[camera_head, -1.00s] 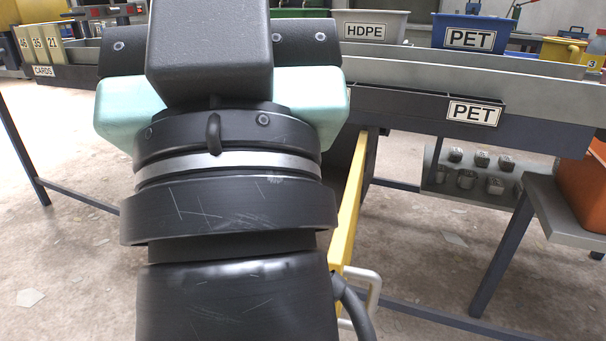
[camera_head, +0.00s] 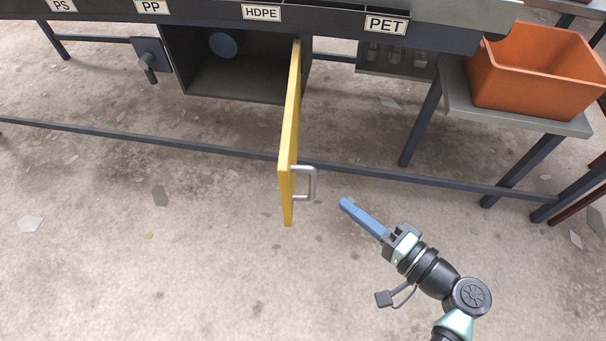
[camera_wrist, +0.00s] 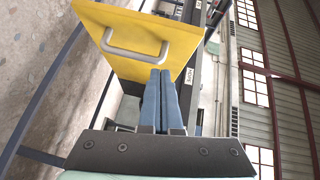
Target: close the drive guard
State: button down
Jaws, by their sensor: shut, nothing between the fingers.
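The drive guard is a yellow door panel (camera_head: 290,140) hinged at the right side of a dark open box (camera_head: 235,80) under the sorting bench. It stands swung out toward me, seen nearly edge-on. A metal bar handle (camera_head: 312,184) sticks out from its right face. My gripper (camera_head: 345,204) has blue fingers, shut and empty, to the right of the handle and apart from it in the head view. In the wrist view the panel (camera_wrist: 120,62) and handle (camera_wrist: 127,52) show ahead of the shut fingers (camera_wrist: 160,75). The gap to the panel is hard to judge there.
A round blue-grey disc (camera_head: 223,44) shows inside the box. A crank (camera_head: 147,66) hangs to its left. An orange bin (camera_head: 540,68) stands on a grey side table (camera_head: 515,115) at right. A low bench rail (camera_head: 400,176) runs behind the guard. The floor in front is clear.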

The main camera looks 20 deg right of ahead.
jog(key=s+m+t, duration=0.1)
jog(key=s+m, duration=0.1)
jog(key=s, duration=0.2)
send_near(289, 179)
jog(key=w+d+f, duration=0.1)
jog(key=w+d, duration=0.1)
jog(key=w, duration=0.2)
jog(key=w+a, duration=0.1)
jog(key=a, duration=0.2)
jog(key=shift+w+f, duration=0.1)
jog(key=shift+w, duration=0.3)
jog(key=shift+w+a, duration=0.2)
jog(key=shift+a, duration=0.1)
